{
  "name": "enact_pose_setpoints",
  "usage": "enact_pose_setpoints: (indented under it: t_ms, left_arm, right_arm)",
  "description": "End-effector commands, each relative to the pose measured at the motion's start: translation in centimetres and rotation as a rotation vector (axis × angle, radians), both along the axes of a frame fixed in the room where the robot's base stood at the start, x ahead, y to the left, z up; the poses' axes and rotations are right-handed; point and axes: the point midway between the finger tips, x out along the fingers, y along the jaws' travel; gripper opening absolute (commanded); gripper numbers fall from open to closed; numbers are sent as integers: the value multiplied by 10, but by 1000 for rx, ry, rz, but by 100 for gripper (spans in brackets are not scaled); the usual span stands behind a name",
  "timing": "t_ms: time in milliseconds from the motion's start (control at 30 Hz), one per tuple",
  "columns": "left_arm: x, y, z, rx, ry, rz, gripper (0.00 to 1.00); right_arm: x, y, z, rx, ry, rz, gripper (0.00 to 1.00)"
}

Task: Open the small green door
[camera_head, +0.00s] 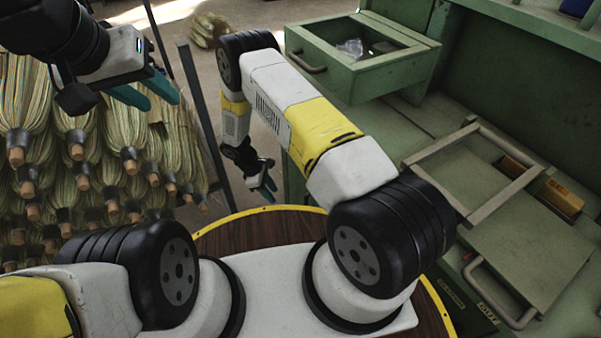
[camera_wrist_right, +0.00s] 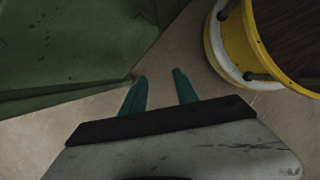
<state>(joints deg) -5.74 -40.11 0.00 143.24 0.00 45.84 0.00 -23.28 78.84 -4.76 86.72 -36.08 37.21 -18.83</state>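A green cabinet and workbench (camera_head: 400,130) stands on the right in the head view. I cannot tell which panel is the small green door; the cabinet's lower front is partly hidden behind my right arm. My right gripper (camera_head: 265,187) hangs low beside the cabinet's left side, pointing down. In the right wrist view its teal fingers (camera_wrist_right: 160,92) are apart with bare floor between them. A green panel (camera_wrist_right: 75,50) lies just to their left there, close to the left fingertip; I cannot tell whether they touch. My left gripper (camera_head: 145,92) is open and empty at upper left, above the brooms.
An open green drawer (camera_head: 350,62) with a handle juts out at the top. A lower drawer handle (camera_head: 500,295) sticks out at right. A yellow box (camera_head: 560,198) lies in the workbench. Several bundled brooms (camera_head: 100,150) hang at left. A dark post (camera_head: 205,125) stands between.

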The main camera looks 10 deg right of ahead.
Motion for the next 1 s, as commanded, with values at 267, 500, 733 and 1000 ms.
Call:
enact_pose_setpoints:
  t_ms: [267,500,733,1000]
  left_arm:
    - [0,0,0,0,0,0,36]
    - [0,0,0,0,0,0,36]
    - [0,0,0,0,0,0,36]
    - [0,0,0,0,0,0,36]
  right_arm:
    - [-11,-12,-21,-13,20,34,36]
    - [-24,-57,-20,-14,22,32,36]
    - [-35,-100,-20,-13,19,30,36]
    - [-41,-120,-29,-12,20,32,36]
